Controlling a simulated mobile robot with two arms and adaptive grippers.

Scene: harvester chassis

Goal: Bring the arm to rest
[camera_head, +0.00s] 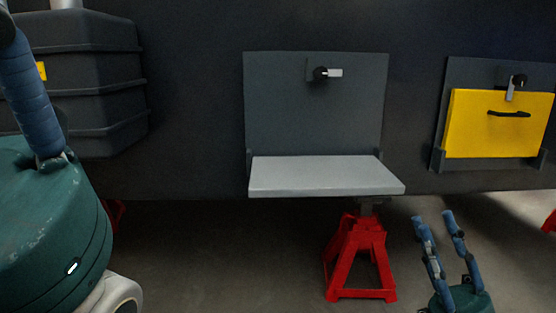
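My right gripper (432,216) is low at the right of the head view. Its two blue fingers point up and stand apart, with nothing between them. It shows in front of the floor, right of the red stand. My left gripper (36,110) is very close to the camera at the left edge. Its big green body and one blue finger show; the rest is cut off by the frame, so I cannot tell how its fingers stand.
A grey panel (315,110) with a dark latch (321,73) stands mid-view above a light grey shelf (325,175). A red stand (360,255) is below. A yellow panel (498,135) with a black handle (509,114) is at right. A dark ribbed tank (85,65) is upper left.

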